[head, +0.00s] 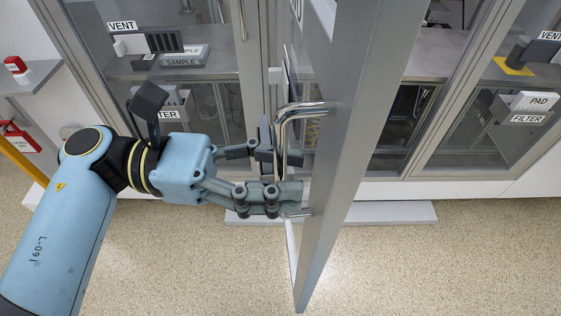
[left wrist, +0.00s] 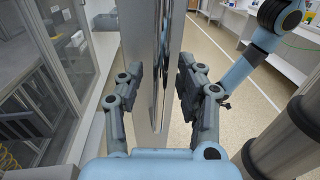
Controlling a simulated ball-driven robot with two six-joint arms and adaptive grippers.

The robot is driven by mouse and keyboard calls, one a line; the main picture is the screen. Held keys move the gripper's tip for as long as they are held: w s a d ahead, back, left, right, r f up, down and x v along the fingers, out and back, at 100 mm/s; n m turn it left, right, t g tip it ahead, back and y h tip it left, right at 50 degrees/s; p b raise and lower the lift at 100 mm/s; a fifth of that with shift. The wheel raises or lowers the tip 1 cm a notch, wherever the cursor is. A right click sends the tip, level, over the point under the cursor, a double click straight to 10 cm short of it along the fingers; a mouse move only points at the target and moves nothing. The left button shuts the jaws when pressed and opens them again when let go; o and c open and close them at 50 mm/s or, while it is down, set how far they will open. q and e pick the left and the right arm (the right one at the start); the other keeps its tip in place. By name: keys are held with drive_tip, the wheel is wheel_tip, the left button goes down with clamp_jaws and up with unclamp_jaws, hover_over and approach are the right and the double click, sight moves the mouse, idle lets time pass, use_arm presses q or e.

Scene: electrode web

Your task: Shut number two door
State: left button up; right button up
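A grey-framed door (head: 352,130) stands swung open toward me, seen nearly edge-on in the head view. A bent chrome handle (head: 302,108) is on its left side. The handle also shows upright in the left wrist view (left wrist: 161,70), in front of the door (left wrist: 175,35). My left gripper (head: 275,172) is at the handle, with one finger on each side. In the left wrist view its fingers (left wrist: 160,92) are apart, with gaps beside the handle, so it is open around it. No number on the door is readable.
Behind the door is an open cabinet bay with a grey shelf (head: 436,52). Glazed bays on both sides hold a SAMPLE box (head: 182,62), a FILTER bin (head: 515,112) and VENT parts. A low plinth (head: 390,212) lies at the cabinet's foot. The speckled floor (head: 440,265) in front is clear.

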use_arm(q)
clamp_jaws()
idle(0.3)
idle(0.4)
